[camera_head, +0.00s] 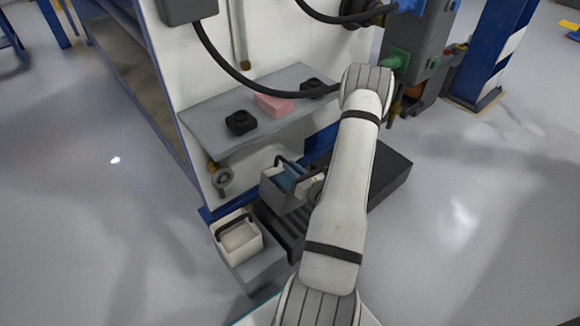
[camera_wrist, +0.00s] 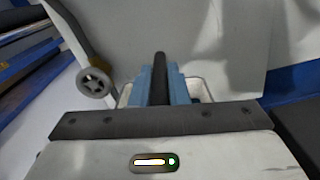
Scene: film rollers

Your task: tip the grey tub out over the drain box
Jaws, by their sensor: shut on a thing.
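The grey tub (camera_head: 283,200) hangs roughly upright in the middle of the head view, over the ribbed part of the dark drain box (camera_head: 392,186). My gripper (camera_head: 290,177) has its blue fingers shut on the tub's dark handle. In the wrist view, the fingers of my gripper (camera_wrist: 160,88) are on both sides of the dark handle bar, with the tub's pale rim (camera_wrist: 197,85) behind them. What is in the tub is hidden. My arm covers part of the drain box.
A white tub (camera_head: 238,242) with a dark handle stands on a grey block (camera_head: 257,268) at the left. A shelf (camera_head: 200,140) with black items and a pink block (camera_head: 273,104) is above. A valve wheel (camera_head: 222,179) sticks out of the white panel. Open floor lies right.

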